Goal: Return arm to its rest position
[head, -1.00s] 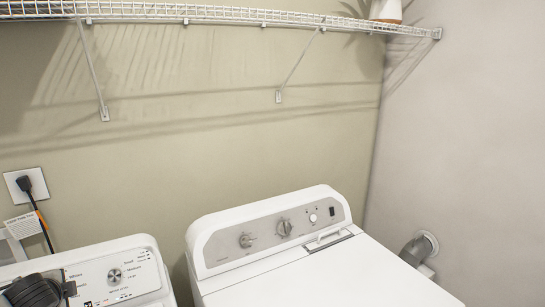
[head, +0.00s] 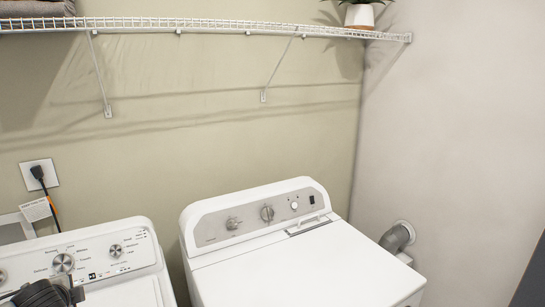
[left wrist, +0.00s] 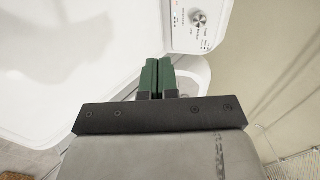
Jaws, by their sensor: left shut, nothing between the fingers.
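In the left wrist view my left gripper (left wrist: 157,77) shows its two green fingers pressed together, with nothing between them. It is beside the white washing machine (left wrist: 80,60), near its control panel (left wrist: 197,22). In the head view a dark part of my left arm (head: 45,293) shows at the bottom left corner, in front of the washer's panel (head: 85,257); the fingers are not visible there. My right gripper is in neither view.
A white dryer (head: 300,270) stands right of the washer. A wire shelf (head: 200,24) on the wall holds folded towels (head: 35,8) and a potted plant (head: 360,14). A grey vent pipe (head: 396,238) is at the right wall. A power outlet (head: 38,174) is at left.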

